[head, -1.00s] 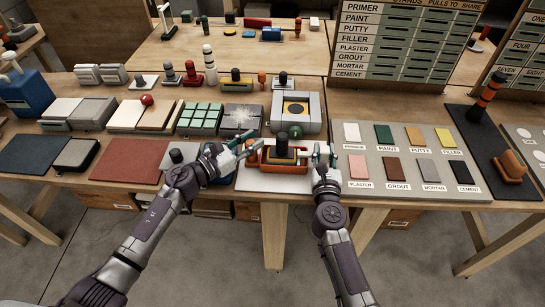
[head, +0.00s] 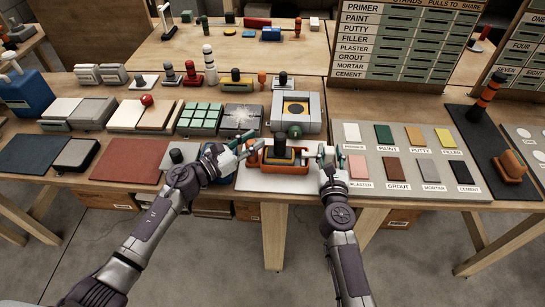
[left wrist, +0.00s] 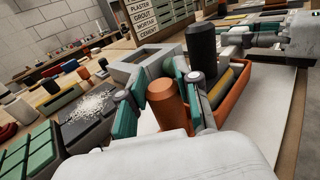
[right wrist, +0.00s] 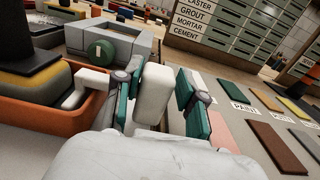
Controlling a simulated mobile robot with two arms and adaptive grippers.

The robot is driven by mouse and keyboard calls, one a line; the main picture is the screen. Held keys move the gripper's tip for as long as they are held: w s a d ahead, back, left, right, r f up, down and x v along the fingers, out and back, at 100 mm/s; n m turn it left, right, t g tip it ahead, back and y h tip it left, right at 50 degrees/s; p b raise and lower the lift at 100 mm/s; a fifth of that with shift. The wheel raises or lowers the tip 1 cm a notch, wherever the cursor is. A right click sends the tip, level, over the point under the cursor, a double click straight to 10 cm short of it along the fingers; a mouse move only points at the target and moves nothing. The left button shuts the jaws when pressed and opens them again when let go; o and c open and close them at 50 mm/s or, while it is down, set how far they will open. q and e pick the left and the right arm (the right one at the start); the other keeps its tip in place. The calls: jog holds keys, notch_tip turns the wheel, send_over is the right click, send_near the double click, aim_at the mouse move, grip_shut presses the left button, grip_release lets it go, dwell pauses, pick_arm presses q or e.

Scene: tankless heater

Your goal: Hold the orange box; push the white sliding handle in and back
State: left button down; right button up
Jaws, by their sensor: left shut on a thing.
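The orange box (head: 277,172) lies on a white board near the table's front edge, with a black post and a yellow part inside. My left gripper (head: 248,148) is shut on the box's orange round knob (left wrist: 168,105) at its left side. The white sliding handle (right wrist: 153,95) stands at the box's right side, joined by a pale arm. My right gripper (head: 326,156) has its fingers apart on either side of the handle. In the right wrist view, the left finger is close beside the handle and a gap shows at the right finger; contact is unclear.
A grey frame block (head: 312,112) with a green knob stands just behind the box. A grey board of labelled colour tiles (head: 375,187) lies to the right. A red mat (head: 127,160) and green tile block (head: 200,118) are to the left.

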jog(key=shift+o, duration=1.4)
jog(key=shift+s, duration=0.1)
jog(key=s, duration=1.2)
